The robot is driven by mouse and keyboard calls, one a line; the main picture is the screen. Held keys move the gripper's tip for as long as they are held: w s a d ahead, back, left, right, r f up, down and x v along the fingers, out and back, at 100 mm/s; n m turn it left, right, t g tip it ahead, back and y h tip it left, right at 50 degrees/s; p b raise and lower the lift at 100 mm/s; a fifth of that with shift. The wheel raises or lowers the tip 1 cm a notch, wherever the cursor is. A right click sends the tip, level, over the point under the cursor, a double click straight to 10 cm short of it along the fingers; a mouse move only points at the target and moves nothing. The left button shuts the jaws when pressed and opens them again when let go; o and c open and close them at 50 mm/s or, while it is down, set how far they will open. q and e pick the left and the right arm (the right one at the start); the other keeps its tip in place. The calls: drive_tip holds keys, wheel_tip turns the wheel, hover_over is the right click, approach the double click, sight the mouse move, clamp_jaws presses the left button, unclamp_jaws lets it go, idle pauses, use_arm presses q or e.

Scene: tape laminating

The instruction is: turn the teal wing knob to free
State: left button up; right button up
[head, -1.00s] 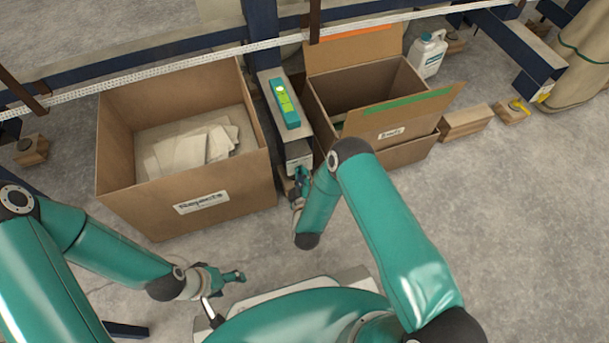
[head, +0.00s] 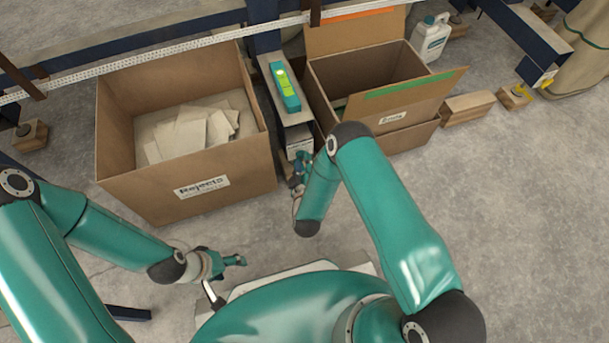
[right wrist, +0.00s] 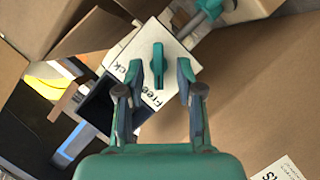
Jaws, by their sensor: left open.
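The teal wing knob (right wrist: 158,62) sits on a white plate (right wrist: 142,45) in the right wrist view. Its wing runs up and down in the picture. The word "Free" is printed below it, and part of another word, ending in "ck", is at its left. My right gripper (right wrist: 158,77) is open, one finger on each side of the knob, with visible gaps. In the head view my right gripper (head: 301,163) is at the near end of the narrow stand, where the knob is too small to make out. My left gripper (head: 238,261) is open and empty, low over the floor.
The "Rejects" box (head: 236,203) with pale sheets stands left of the narrow stand (head: 299,117). Another open box (head: 412,113) stands close on its right. A teal and yellow-green device (head: 285,87) lies on the stand.

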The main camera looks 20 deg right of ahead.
drive_tip(key=v, duration=1.1)
drive_tip(key=shift+f, duration=0.15)
drive_tip(key=shift+d, duration=0.1)
